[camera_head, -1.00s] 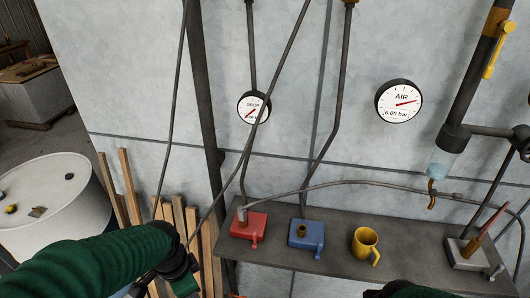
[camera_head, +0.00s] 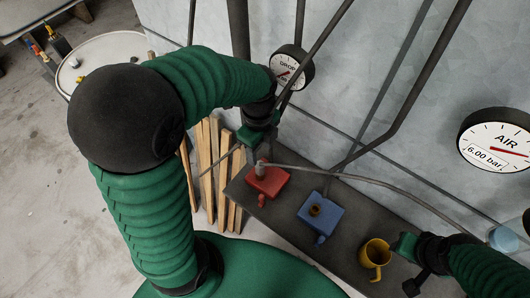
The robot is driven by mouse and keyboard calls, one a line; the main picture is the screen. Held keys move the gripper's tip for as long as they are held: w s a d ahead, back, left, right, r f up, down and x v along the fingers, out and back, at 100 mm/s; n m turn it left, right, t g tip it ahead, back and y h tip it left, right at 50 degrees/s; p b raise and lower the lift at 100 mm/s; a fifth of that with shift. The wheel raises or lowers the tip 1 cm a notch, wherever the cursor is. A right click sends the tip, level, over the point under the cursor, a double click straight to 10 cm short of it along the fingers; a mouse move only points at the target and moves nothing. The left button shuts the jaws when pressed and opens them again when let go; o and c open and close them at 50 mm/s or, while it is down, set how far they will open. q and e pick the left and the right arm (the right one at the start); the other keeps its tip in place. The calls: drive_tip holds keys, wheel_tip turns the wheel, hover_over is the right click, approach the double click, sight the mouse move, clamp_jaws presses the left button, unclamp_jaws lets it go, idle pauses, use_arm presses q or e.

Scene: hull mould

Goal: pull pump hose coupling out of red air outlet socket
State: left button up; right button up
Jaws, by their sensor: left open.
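The red air outlet socket (camera_head: 270,184) sits on the dark shelf at the left end. The grey pump hose coupling (camera_head: 261,168) stands upright in its top, and the grey hose (camera_head: 345,177) runs from it to the right. My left gripper (camera_head: 257,143) is open just above the coupling; part of the coupling's top is hidden, and I cannot tell whether they touch. My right gripper (camera_head: 404,262) is at the right, beside the yellow mug; its jaw state is unclear.
Dark pipes and a round gauge (camera_head: 292,67) are on the wall behind. Wooden planks (camera_head: 209,165) lean left of the shelf. An AIR gauge (camera_head: 496,140) reads 6.00 bar.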

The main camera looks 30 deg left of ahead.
sight(261, 164)
use_arm(q)
wheel_tip(261, 164, down, 8)
drive_tip(key=shift+s+d+f+p, duration=0.1)
drive_tip(key=shift+f+p, duration=0.1)
drive_tip(key=shift+p, duration=0.15)
drive_tip(key=shift+d+f, duration=0.1)
drive_tip(key=shift+f, duration=0.25)
drive_tip(key=shift+r, duration=0.1)
drive_tip(key=shift+s, duration=0.15)
drive_tip(key=shift+c, duration=1.2)
drive_tip(key=shift+a, duration=0.2)
drive_tip(key=c, duration=0.7)
clamp_jaws()
drive_tip(key=shift+o, duration=1)
unclamp_jaws()
clamp_jaws()
